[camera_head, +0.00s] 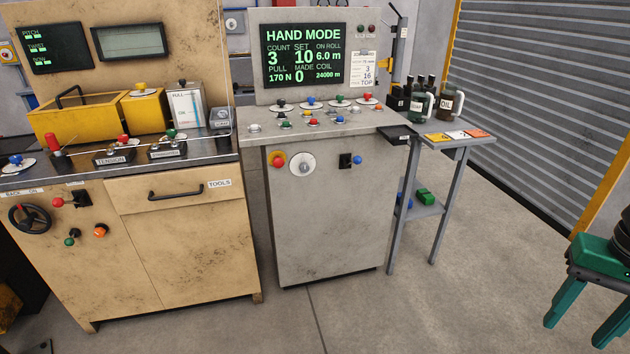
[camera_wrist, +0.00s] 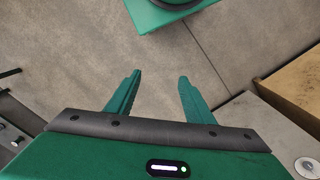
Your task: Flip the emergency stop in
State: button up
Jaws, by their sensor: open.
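A red round button on a yellow disc, which looks like the emergency stop (camera_head: 278,160), sits at the upper left of the grey cabinet's front (camera_head: 330,220). From this view I cannot tell whether it is pressed in or out. My gripper (camera_head: 580,333) is at the far right of the head view, pointing down over the floor, well apart from the button. In the wrist view my gripper (camera_wrist: 159,76) has its two green fingers spread, with only bare floor between them. The button is not recognisable in the wrist view.
Right of the button are a round silver dial (camera_head: 302,164) and a black switch (camera_head: 345,160). The cabinet's sloped top carries several coloured knobs below a "HAND MODE" screen (camera_head: 304,54). A tan bench (camera_head: 190,240) stands left, a small side table (camera_head: 455,142) right. Floor in front is clear.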

aim_at(278, 163)
jog(key=k, duration=1.35)
jog(key=u, duration=0.4)
jog(key=i, duration=1.85)
